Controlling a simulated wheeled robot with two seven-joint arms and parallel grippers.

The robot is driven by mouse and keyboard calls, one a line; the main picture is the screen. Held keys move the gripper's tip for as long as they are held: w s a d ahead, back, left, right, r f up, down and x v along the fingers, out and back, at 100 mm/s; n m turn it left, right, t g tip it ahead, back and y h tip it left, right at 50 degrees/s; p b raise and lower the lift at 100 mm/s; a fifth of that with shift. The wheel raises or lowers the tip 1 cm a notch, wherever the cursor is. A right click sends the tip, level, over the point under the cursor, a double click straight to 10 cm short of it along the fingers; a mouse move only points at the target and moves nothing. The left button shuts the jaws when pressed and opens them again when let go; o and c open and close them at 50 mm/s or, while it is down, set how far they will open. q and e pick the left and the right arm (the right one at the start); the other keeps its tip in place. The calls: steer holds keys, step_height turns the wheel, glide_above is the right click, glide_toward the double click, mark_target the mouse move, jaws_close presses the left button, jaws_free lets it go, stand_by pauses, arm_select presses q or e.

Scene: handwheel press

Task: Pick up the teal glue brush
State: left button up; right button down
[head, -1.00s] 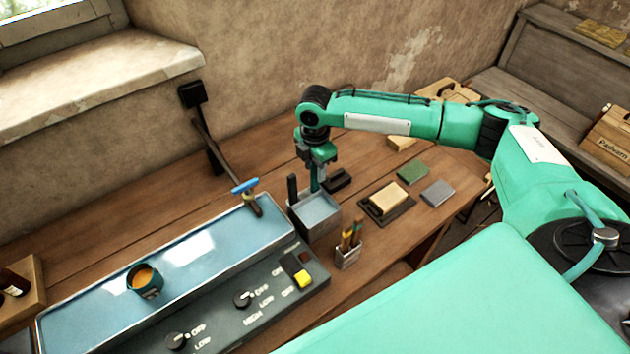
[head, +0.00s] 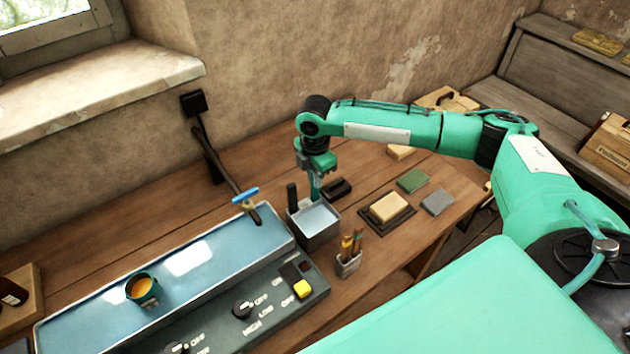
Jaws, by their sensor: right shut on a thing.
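The teal glue brush (head: 314,188) stands upright over the square grey metal tub (head: 318,234) at the middle of the bench. My right gripper (head: 315,171) points down above the tub and is shut on the brush's upper part. The brush's lower end is at the tub's back edge; whether it is still inside the tub is hard to tell. A dark upright handle (head: 292,197) stands at the tub's left corner. My left gripper is not in view.
A blue tray-topped heater (head: 215,262) with a teal cup (head: 143,289) lies left. A small holder with pencils (head: 348,264) stands in front of the tub. Blocks, including a green one (head: 412,181), lie right. A blue-handled tool (head: 246,194) is behind the heater.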

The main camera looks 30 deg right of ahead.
step_height(320, 180, up, 18)
steer(key=b, duration=0.4)
steer(key=s+a+f+y+p, duration=0.1)
steer(key=s+f+p, duration=0.4)
steer(key=p, duration=0.9)
step_height(320, 180, down, 11)
steer(key=s+b, duration=0.1)
steer(key=b, duration=0.6)
steer(key=shift+s+a, duration=0.15)
steer(key=shift+a, duration=0.05)
stand_by(0.5)
